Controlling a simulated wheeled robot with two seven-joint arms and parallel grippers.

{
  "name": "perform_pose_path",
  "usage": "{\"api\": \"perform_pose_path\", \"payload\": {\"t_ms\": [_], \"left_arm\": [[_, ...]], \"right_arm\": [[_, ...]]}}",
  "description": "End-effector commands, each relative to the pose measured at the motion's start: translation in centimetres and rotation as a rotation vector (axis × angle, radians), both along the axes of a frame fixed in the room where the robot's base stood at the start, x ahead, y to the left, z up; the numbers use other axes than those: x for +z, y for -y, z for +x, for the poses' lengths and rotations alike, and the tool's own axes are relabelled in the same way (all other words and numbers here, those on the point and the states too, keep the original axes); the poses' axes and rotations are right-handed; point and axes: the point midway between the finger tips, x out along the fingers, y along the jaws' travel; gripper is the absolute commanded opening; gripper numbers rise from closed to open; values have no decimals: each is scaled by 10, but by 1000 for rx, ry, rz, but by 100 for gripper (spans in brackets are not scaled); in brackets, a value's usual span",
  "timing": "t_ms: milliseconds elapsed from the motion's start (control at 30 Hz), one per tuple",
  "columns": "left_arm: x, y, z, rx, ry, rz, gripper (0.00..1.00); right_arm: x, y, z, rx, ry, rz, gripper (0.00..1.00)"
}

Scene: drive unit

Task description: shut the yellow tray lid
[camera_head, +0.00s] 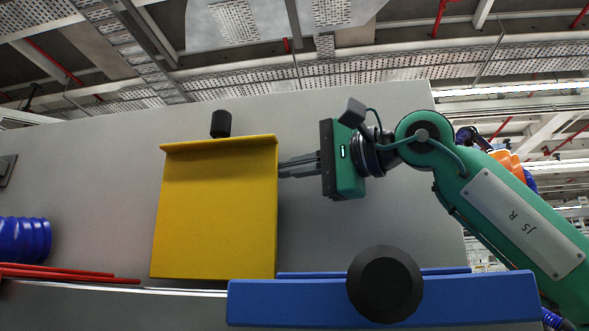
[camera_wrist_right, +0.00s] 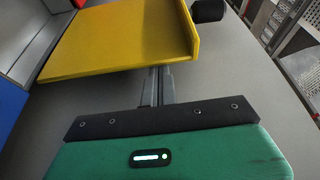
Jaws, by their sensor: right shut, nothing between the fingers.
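The yellow tray lid (camera_head: 215,215) is a flat panel with a folded lip along its top edge, left of centre in the head view. It appears raised in front of the grey surface. It also fills the upper part of the right wrist view (camera_wrist_right: 120,40). My right gripper (camera_head: 282,169) is at the lid's right edge, fingers pointing left, shut and empty. In the right wrist view its fingertips (camera_wrist_right: 158,70) reach the lid's edge and their ends are partly hidden by it. I cannot tell whether they touch it. My left gripper is not in view.
A black knob (camera_head: 221,123) stands just above the lid's lip. A blue bar (camera_head: 290,302) with a large black round knob (camera_head: 385,284) lies below right. A blue ribbed part (camera_head: 22,239) and red strips (camera_head: 60,271) are at the left.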

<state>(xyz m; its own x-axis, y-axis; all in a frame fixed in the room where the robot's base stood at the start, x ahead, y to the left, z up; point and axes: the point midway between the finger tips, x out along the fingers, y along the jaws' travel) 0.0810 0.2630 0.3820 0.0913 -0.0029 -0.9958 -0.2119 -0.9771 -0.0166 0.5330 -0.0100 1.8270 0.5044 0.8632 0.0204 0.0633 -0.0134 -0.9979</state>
Motion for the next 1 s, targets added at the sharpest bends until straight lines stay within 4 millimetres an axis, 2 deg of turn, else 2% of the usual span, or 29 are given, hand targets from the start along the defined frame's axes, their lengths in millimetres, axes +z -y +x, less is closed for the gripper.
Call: {"api": "perform_pose_path", "payload": {"t_ms": [467, 1000], "left_arm": [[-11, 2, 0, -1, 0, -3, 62], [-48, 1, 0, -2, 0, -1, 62]], "right_arm": [[-3, -4, -20, 1, 112, -20, 0], [-29, -16, -83, 3, 516, -100, 0]]}}
